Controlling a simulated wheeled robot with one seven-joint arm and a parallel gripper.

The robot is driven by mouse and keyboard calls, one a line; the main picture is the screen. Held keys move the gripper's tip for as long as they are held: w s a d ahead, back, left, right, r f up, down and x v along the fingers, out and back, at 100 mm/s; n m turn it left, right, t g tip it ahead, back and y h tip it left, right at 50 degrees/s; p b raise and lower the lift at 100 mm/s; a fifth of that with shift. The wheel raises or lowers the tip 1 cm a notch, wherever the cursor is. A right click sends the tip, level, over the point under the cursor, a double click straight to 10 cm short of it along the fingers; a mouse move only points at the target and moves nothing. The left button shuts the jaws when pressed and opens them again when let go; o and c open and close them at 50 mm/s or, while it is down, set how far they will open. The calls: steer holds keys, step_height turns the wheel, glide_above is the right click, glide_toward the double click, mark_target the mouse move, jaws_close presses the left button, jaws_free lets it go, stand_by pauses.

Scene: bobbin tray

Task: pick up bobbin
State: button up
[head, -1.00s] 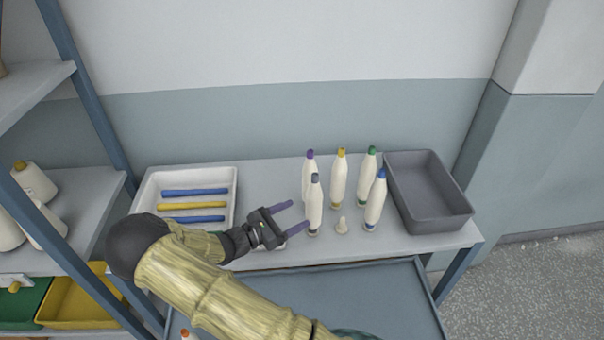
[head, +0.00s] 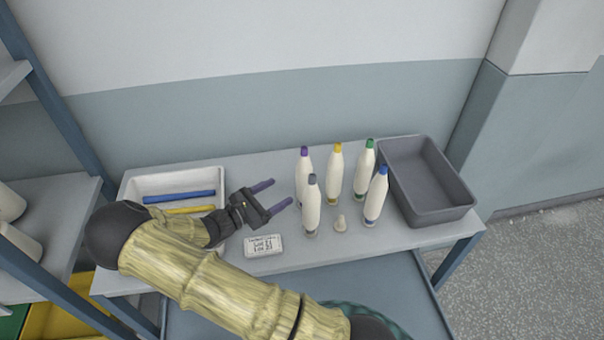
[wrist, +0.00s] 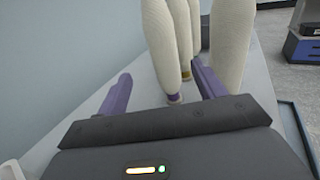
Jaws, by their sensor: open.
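Several upright cream bobbins with coloured tips stand on the grey table: a purple-tipped bobbin (head: 304,177), a yellow-tipped bobbin (head: 335,175), a green-tipped bobbin (head: 364,170), a grey-tipped bobbin (head: 312,207) and a blue-tipped bobbin (head: 376,196). My gripper (head: 281,191) is open and empty, just left of the purple-tipped and grey-tipped ones. In the wrist view its purple fingers (wrist: 160,68) point at the group. A bobbin with a purple base band (wrist: 175,97) stands ahead between them, nearer the right finger. Bobbin tops are cut off there.
A white tray (head: 128,190) with blue and yellow rods lies at the left, partly behind my arm. A white label card (head: 263,246) lies at the front. An empty grey bin (head: 430,217) is at the right.

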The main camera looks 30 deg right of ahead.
mark_target(297, 182)
steer(key=d+p, duration=0.1)
steer(key=d, duration=0.3)
steer(key=w+d+p, duration=0.1)
steer(key=d, duration=0.1)
steer(key=shift+d+p, duration=0.3)
steer(key=d+p, duration=0.2)
steer(key=d, duration=0.1)
steer(key=d+p, duration=0.1)
steer(key=shift+w+d+r, duration=0.25)
steer(key=shift+w+r, duration=0.1)
steer(key=shift+w+d+f, duration=0.1)
steer(key=shift+d+f, duration=0.05)
steer(key=shift+d, duration=0.15)
